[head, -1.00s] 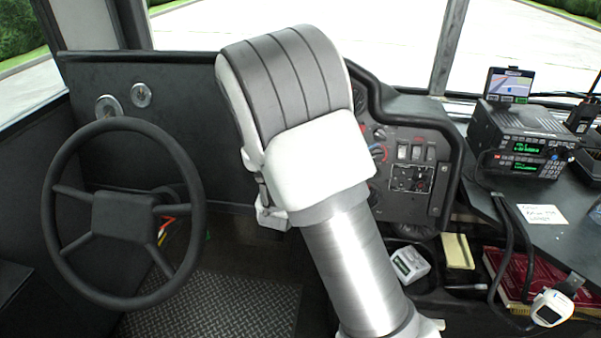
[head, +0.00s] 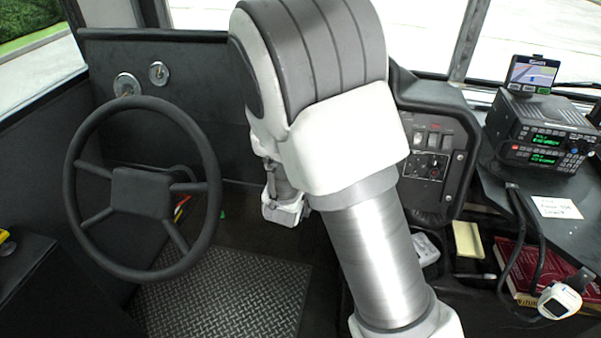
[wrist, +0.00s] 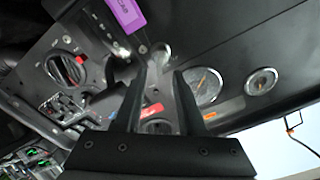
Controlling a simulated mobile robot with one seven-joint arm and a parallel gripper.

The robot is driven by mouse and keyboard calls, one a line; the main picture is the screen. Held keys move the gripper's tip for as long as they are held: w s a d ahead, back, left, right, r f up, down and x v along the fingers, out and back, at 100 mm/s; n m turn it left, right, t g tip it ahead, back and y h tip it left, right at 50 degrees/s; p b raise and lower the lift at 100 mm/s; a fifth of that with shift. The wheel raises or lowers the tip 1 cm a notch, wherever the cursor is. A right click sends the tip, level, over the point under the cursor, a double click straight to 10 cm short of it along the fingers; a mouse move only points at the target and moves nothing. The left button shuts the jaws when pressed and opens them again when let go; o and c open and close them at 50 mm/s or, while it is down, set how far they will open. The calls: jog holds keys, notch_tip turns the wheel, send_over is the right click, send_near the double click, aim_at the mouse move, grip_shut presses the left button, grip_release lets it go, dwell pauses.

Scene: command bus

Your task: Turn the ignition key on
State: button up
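My gripper (wrist: 159,74) shows in the wrist view with two dark fingers apart and nothing seen between them. Its tips point at a dark dashboard panel. A purple tag (wrist: 125,13) with letters lies at the top, with small silver parts (wrist: 121,50) below it. I cannot tell whether one of these is the ignition key. In the head view my arm covers the middle, and the gripper's fingers cannot be made out. The switch panel (head: 431,160) shows partly to the right of my arm.
The steering wheel (head: 142,190) stands at left, with round gauges (head: 127,85) behind it. A radio (head: 541,135) and a small screen (head: 532,73) sit at right. In the wrist view, gauges (wrist: 204,85) lie right of the fingers and a dial (wrist: 67,68) lies left.

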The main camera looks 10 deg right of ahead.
jog(key=p+v, duration=0.2)
jog(key=v, duration=1)
jog(key=shift+s+p, duration=0.35)
jog(key=shift+p, duration=0.05)
jog(key=shift+w+a+r, duration=0.1)
jog(key=shift+a+r, duration=0.05)
